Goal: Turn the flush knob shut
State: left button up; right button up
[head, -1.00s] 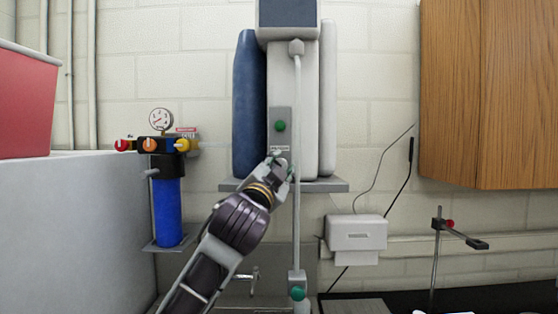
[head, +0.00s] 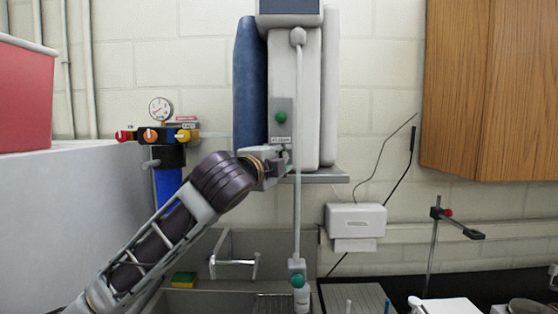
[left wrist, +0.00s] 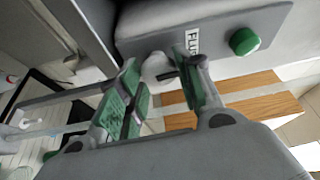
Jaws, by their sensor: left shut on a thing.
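The flush knob is a pale knob (left wrist: 157,67) under a small "FLUSH" label on the grey panel (head: 286,103) of the wall-mounted water unit. In the left wrist view it sits between the green-padded fingers of my left gripper (left wrist: 160,78), which is shut on it. In the head view my left gripper (head: 282,162) is at the panel just below the label, and it hides most of the knob. A round green button (head: 281,117) sits above the label; it also shows in the left wrist view (left wrist: 244,41). My right gripper is not in view.
A thin vertical pipe (head: 297,215) runs close to the right of my left gripper. A grey shelf (head: 325,176) lies under the unit. A regulator with a gauge (head: 160,109) is at left, and a sink with a faucet (head: 233,264) is below.

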pick_arm(q)
jog(key=shift+f+m, duration=0.1)
jog(key=shift+m, duration=0.4)
jog(key=o, duration=1)
jog(key=v, duration=1.2)
